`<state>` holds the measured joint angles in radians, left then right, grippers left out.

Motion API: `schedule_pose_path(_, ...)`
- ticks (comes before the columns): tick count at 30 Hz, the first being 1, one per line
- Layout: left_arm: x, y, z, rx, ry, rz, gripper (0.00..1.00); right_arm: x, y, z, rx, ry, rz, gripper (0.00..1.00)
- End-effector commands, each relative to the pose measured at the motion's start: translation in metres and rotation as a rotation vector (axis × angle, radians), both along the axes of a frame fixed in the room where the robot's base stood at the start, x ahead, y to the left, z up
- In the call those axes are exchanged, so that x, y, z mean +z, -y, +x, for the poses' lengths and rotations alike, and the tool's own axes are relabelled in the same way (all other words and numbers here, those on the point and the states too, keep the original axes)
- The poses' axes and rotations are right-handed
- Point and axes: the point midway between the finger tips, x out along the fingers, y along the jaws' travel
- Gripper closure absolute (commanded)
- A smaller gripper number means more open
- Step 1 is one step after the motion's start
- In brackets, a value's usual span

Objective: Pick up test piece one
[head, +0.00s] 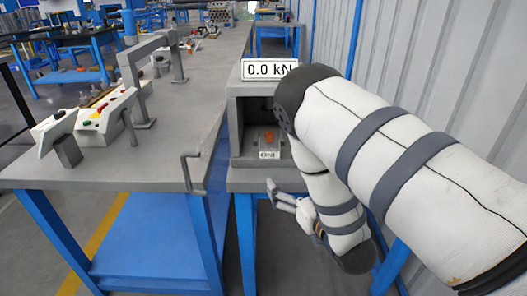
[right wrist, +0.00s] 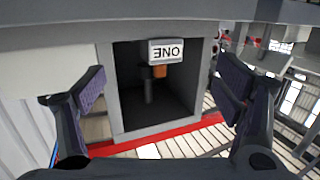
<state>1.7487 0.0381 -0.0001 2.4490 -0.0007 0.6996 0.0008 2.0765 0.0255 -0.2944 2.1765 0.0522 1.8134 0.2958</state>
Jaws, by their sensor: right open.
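Test piece one (head: 268,136) is a small orange-brown piece inside the open grey box of the test machine (head: 235,135). It sits just behind a white label reading "ONE" (head: 269,155). In the right wrist view the scene is upside down, and the orange piece (right wrist: 159,71) shows beside the label (right wrist: 166,51). My right gripper (head: 276,196) is open and empty, in front of the box and below its floor level in the head view. Its two dark finger pads (right wrist: 163,90) stand wide apart on either side of the opening, apart from the piece. My left gripper is not in view.
A "0.0 kN" display (head: 270,69) tops the machine. My right arm covers the machine's right side. A grey bench (head: 150,165) with a bent grey handle (head: 190,170) and a control panel (head: 95,118) stands at left. A corrugated wall (head: 430,60) closes the right.

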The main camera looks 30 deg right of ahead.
Motion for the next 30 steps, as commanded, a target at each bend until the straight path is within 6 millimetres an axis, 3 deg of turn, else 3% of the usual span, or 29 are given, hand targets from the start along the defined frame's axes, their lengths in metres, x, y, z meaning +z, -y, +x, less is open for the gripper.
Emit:
schedule_pose_path(1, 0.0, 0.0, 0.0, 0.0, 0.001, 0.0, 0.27, 0.016, 0.001, 0.006, 0.011, 0.057, -0.008, 0.15)
schedule_pose_path(4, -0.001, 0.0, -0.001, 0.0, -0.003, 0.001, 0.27, 0.03, 0.002, 0.019, 0.023, 0.113, -0.013, 0.15)
schedule_pose_path(9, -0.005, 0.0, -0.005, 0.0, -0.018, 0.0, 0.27, 0.028, 0.008, 0.057, 0.023, 0.112, -0.014, 0.15)
schedule_pose_path(21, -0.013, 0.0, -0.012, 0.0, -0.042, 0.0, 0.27, 0.026, 0.02, 0.12, 0.023, 0.106, -0.013, 0.15)
schedule_pose_path(30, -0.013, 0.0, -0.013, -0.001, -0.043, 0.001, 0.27, 0.028, 0.022, 0.129, 0.021, 0.106, -0.013, 0.18)
